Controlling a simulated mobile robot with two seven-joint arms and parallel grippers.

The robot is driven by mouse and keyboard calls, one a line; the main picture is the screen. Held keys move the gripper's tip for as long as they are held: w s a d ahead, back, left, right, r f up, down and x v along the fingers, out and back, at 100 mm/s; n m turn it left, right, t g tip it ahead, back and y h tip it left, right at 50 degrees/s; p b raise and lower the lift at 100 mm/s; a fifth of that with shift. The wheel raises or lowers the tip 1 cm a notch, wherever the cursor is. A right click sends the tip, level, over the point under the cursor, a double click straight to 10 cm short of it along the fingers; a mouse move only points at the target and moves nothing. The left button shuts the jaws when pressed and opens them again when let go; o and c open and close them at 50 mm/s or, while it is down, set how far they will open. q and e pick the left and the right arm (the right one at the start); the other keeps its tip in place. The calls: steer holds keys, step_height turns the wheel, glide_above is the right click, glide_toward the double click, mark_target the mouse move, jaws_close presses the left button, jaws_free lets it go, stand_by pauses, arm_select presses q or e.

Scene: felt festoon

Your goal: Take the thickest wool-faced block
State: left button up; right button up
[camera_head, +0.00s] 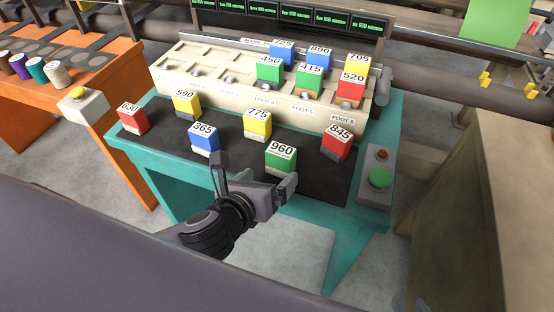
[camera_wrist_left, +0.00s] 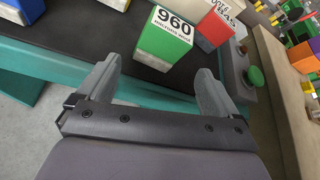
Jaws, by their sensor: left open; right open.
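The green block labelled 960 (camera_head: 280,160) stands on the dark mat at the table's front; it also shows in the left wrist view (camera_wrist_left: 163,48). Also on the mat are red 845 (camera_head: 336,145), yellow 775 (camera_head: 257,125), blue 365 (camera_head: 204,142), yellow 590 (camera_head: 187,106) and red 630 (camera_head: 132,121). My right gripper is out of view.
A cream rack (camera_head: 215,85) behind the mat holds several blocks, including blue 890 (camera_head: 318,59), blue 725 (camera_head: 282,56) and red 520 (camera_head: 350,91). A green button (camera_head: 380,178) is on a box at the right. An orange table (camera_head: 110,70) with spools stands left.

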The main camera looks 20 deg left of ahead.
mark_target(276, 162)
arm_select(q)
steer(key=m, duration=0.1)
steer(key=r+m, duration=0.1)
steer(key=m, duration=0.1)
steer(key=shift+w+t, duration=0.3)
steer(key=shift+t, duration=0.1)
steer(key=shift+x, duration=3.5)
steer(key=shift+a+r, duration=0.15)
steer(key=c, duration=1.1)
steer(key=shift+c, duration=0.2)
steer(key=shift+r, duration=0.15)
